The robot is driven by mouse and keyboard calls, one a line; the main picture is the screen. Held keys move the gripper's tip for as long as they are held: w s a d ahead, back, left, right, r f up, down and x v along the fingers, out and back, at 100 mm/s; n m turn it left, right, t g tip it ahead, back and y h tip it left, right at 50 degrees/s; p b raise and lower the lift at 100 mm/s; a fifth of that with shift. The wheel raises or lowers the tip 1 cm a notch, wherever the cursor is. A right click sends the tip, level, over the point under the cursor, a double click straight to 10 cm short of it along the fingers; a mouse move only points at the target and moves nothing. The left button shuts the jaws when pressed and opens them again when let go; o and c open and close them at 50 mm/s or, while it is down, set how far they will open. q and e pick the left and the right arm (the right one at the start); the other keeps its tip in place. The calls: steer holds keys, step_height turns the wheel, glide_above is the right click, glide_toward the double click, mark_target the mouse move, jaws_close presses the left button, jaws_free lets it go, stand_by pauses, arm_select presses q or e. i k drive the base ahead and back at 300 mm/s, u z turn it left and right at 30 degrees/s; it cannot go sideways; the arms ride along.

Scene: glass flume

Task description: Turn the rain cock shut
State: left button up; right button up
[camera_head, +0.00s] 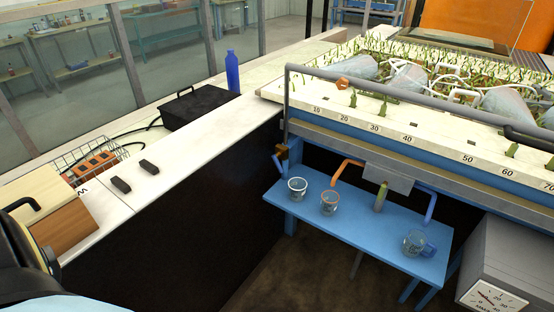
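A grey pipe (287,100) runs along the flume's near edge and down its left corner. At its lower end sits a small brown fitting (282,148) with a blue lever (277,162) slanting below it, which looks like a cock. I cannot tell whether it is open or shut. Whether this is the rain cock is not labelled. Neither of my grippers shows clearly. A black and yellow part of what seems to be my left arm fills the lower left corner, far from the fitting.
A blue bench (352,232) below the flume (400,140) bears several cups, including an orange-rimmed one (329,202). Bent orange (346,163) and blue (431,205) pipes hang over it. A black box (200,107) and blue bottle (232,71) stand on the white counter. A grey dial box (510,262) stands right.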

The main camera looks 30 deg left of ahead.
mark_target(275, 157)
steer(key=u, duration=0.85)
steer(key=i, duration=1.25)
steer(key=u, duration=0.75)
steer(key=i, duration=0.3)
steer(key=u, duration=0.1)
